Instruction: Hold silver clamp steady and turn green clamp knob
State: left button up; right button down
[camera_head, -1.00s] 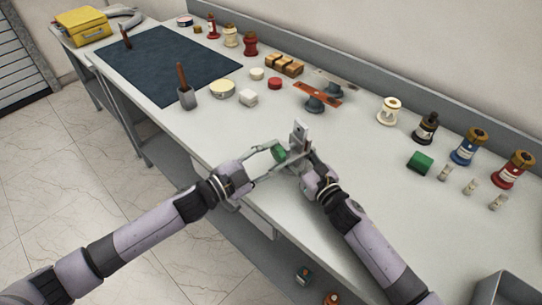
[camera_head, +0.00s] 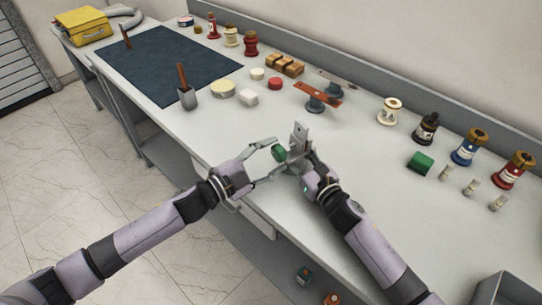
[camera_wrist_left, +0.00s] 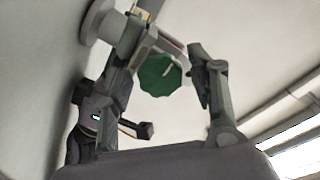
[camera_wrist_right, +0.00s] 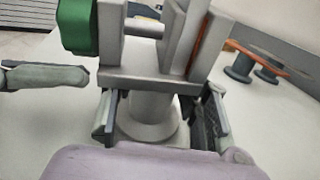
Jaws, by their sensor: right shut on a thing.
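The silver clamp (camera_head: 300,137) stands above the white table near its front edge. It also shows in the right wrist view (camera_wrist_right: 150,79), with a round grey base below. The green knob (camera_head: 278,153) sits on the clamp's left side and shows face-on in the left wrist view (camera_wrist_left: 160,75). My right gripper (camera_head: 309,165) is shut on the silver clamp, its fingers on either side of the body under the jaws (camera_wrist_right: 160,118). My left gripper (camera_head: 272,162) is open, its fingers spread around the green knob with gaps visible (camera_wrist_left: 165,85).
Behind the clamp lie an orange-brown bar on a dark stand (camera_head: 317,97) and a red disc (camera_head: 275,84). To the right are a green block (camera_head: 420,161) and several bushings. A dark mat (camera_head: 165,65) lies left.

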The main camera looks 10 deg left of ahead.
pick_arm(q)
jog(key=shift+o, duration=0.4)
jog(key=shift+s, duration=0.1)
pick_arm(e)
jog(key=shift+r, duration=0.15)
pick_arm(q)
jog(key=v, duration=1.2)
pick_arm(e)
jog(key=c, duration=0.8)
grip_release()
